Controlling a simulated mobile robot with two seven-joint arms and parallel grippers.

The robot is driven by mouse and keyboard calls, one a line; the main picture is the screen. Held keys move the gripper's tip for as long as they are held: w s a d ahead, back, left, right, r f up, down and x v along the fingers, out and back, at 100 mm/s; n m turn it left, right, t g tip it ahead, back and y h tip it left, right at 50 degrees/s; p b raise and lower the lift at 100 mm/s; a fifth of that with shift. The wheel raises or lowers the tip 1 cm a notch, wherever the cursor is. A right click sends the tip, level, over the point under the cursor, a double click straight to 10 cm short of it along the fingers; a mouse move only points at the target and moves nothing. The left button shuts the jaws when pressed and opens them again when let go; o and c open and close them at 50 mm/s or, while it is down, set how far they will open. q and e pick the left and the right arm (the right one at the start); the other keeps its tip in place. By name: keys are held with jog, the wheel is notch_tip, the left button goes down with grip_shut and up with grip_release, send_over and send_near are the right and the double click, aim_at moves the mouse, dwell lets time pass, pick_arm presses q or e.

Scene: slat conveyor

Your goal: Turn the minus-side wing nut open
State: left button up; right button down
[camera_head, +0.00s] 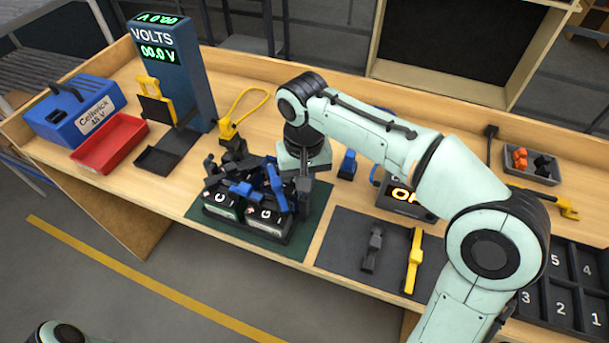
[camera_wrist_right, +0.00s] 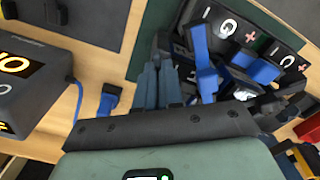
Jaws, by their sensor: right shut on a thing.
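The battery pack, two black blocks with white labels (camera_head: 262,218), stands on a green mat (camera_head: 295,245) and carries blue and black clamp parts on top. It also shows in the wrist view (camera_wrist_right: 228,25), with red plus marks. My right gripper (camera_head: 303,190) is at the right end of the pack. In the wrist view my right gripper's fingers (camera_wrist_right: 164,75) are close together among dark clamp parts beside a blue lever (camera_wrist_right: 203,60). It is shut on a small part, seemingly the minus-side wing nut, largely hidden by the fingers. My left gripper is not in view.
A voltmeter post (camera_head: 178,65) reads 00.0 V. A red tray (camera_head: 110,143) and blue case (camera_head: 75,108) are at left. A display box (camera_head: 400,197) and blue plug (camera_head: 347,164) stand right of the pack. A dark mat (camera_head: 345,235) holds grey and yellow tools.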

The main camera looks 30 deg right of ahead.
jog(key=n+p, duration=0.1)
jog(key=n, duration=0.4)
jog(key=shift+a+r+n+p, duration=0.1)
jog(key=shift+n+p, duration=0.2)
jog(key=shift+p, duration=0.1)
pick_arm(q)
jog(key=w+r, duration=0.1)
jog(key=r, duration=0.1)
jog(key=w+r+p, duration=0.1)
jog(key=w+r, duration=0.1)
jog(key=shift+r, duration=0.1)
pick_arm(e)
jog(key=n, duration=0.5)
jog(key=shift+n, duration=0.4)
jog(key=shift+a, duration=0.1)
jog(key=c, duration=1.3)
grip_release()
jog(key=shift+o, duration=0.2)
